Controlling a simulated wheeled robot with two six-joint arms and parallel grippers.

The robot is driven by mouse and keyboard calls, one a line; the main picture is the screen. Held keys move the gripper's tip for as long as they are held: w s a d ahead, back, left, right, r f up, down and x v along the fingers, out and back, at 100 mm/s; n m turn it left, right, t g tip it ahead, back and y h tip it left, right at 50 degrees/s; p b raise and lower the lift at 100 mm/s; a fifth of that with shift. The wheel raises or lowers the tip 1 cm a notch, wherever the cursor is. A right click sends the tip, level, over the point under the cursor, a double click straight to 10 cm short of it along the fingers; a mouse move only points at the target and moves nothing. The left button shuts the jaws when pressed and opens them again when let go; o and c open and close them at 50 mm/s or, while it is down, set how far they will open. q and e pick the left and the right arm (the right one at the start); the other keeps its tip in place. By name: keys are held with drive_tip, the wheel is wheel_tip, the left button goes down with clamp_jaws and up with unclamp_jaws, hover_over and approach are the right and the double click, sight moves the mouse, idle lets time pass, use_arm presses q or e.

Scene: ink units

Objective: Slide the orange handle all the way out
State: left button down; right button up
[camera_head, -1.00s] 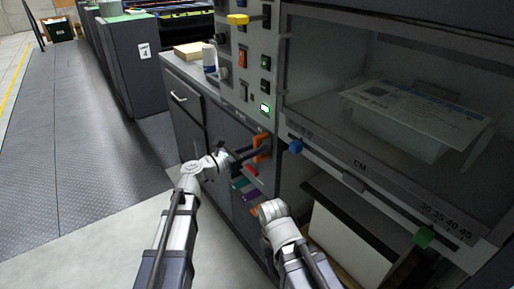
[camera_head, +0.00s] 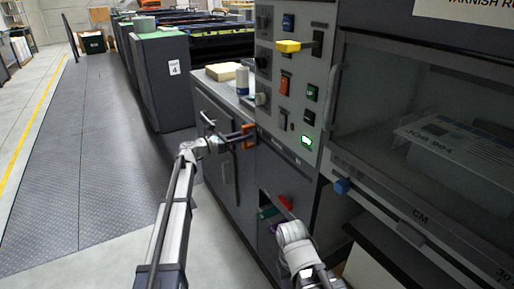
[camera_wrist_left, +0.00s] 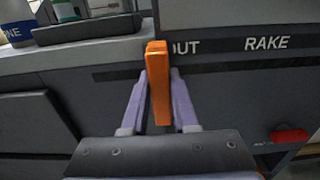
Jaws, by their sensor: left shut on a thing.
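The orange handle (camera_head: 249,135) stands upright at the front of the dark cabinet, below the counter edge. In the left wrist view the orange handle (camera_wrist_left: 158,85) is between the two pale fingers of my left gripper (camera_wrist_left: 159,105), which is shut on it. It stands at the left end of a dark horizontal slot and partly covers the white word "OUT". In the head view my left gripper (camera_head: 239,138) reaches it from the left. My right gripper (camera_head: 291,234) hangs low before the cabinet; its jaws cannot be made out.
A blue knob (camera_head: 341,187) and a glass-fronted bay are on the right. A yellow lever (camera_head: 288,45) sticks out of the control panel. The walkway on the left is clear.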

use_arm(q)
drive_tip(key=w+a, duration=0.5)
drive_tip(key=w, duration=0.2)
drive_tip(key=shift+w+a, duration=0.1)
drive_tip(key=shift+a, duration=0.1)
drive_tip(key=c, duration=0.7)
unclamp_jaws()
drive_tip(key=shift+d, duration=0.1)
drive_tip(key=v, duration=0.8)
drive_tip(key=shift+d, duration=0.1)
